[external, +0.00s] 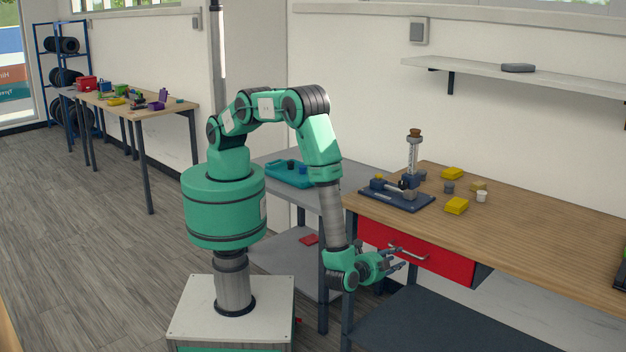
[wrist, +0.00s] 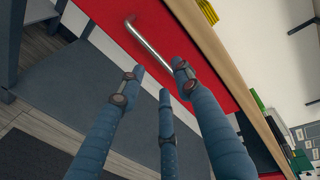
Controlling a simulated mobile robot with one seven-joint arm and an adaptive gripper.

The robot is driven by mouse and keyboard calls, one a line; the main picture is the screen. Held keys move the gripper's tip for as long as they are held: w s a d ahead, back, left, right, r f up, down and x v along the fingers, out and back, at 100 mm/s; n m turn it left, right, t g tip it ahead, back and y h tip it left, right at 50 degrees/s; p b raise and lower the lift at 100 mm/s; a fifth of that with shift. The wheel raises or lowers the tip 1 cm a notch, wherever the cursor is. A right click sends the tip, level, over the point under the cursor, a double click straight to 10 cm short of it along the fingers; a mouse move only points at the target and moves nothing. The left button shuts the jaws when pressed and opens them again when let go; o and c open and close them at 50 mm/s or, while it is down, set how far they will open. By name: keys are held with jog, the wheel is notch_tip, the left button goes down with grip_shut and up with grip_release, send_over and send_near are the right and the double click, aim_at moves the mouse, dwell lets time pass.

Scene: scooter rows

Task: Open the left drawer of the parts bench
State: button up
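The parts bench (external: 545,222) has a wooden top, with a red drawer (external: 440,262) under its left part. The drawer looks shut. It has a silver bar handle (external: 407,252), which also shows in the wrist view (wrist: 148,44). My gripper (external: 398,262) is in front of the drawer, near the handle. In the wrist view my gripper (wrist: 160,85) has its fingers spread, with the handle just beyond the tips and between them. The fingers look empty. I cannot tell whether any fingertip touches the handle.
A navy tray (external: 395,198) with parts, yellow blocks (external: 456,206) and a white cup (external: 482,196) are on the bench top. A dark lower shelf (external: 440,325) lies beneath the drawer. A grey table with a teal tray (external: 285,180) stands to the left. Open floor (external: 90,240) is further left.

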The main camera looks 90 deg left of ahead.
aim_at(404, 255)
jog(key=shift+x, duration=3.1)
grip_shut()
